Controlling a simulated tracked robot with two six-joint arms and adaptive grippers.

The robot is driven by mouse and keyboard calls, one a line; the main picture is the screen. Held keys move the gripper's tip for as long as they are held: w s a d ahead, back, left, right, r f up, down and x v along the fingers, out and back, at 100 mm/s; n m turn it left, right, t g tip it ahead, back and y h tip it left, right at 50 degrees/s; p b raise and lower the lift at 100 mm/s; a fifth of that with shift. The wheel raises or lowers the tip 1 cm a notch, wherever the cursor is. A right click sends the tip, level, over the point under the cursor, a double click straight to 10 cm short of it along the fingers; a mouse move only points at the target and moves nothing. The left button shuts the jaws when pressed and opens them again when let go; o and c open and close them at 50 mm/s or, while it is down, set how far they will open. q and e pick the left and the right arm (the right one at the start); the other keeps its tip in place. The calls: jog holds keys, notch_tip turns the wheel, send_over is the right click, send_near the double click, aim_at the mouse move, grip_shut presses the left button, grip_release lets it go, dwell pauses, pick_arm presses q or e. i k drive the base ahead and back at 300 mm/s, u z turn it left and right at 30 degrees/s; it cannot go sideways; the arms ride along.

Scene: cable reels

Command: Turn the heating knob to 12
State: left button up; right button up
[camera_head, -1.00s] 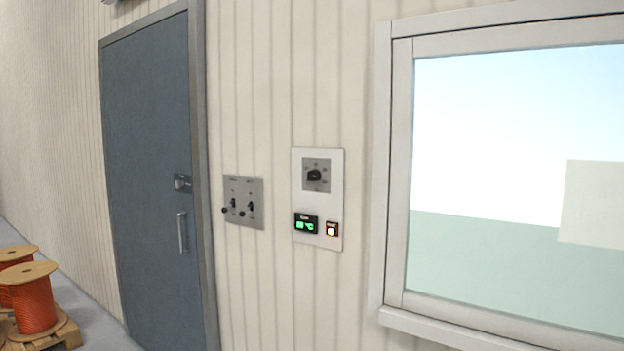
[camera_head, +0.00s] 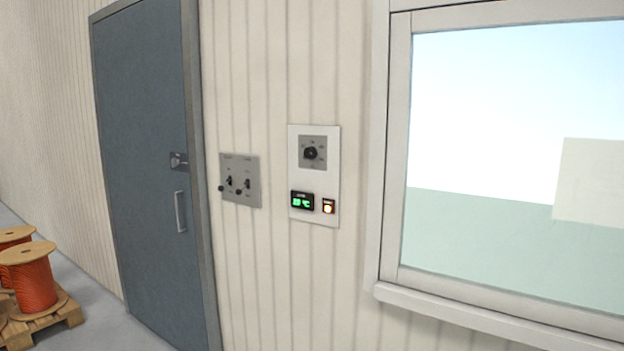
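The heating knob (camera_head: 311,153) is a small black dial on a grey square plate. The plate sits at the top of a white panel (camera_head: 315,179) on the wall. Its scale marks are too small to read. Below the knob is a display (camera_head: 302,201) with green figures and a °C sign; I cannot read the figures for sure. A small square switch or lamp (camera_head: 328,206) beside the display glows orange-white. Neither of my grippers is in view.
A grey plate (camera_head: 240,181) with two black levers is on the wall left of the panel. A blue-grey door (camera_head: 150,150) stands further left. Orange cable reels (camera_head: 32,278) rest on a pallet (camera_head: 62,318) at lower left. A window (camera_head: 500,240) with a projecting sill (camera_head: 480,318) is at right.

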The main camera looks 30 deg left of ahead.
aim_at(311, 152)
jog(key=z, duration=0.65)
jog(key=i, duration=0.15)
jog(key=u, duration=3.2)
jog(key=i, duration=0.25)
jog(key=u, duration=0.7)
jog(key=i, duration=2.1)
jog(key=z, duration=1.35)
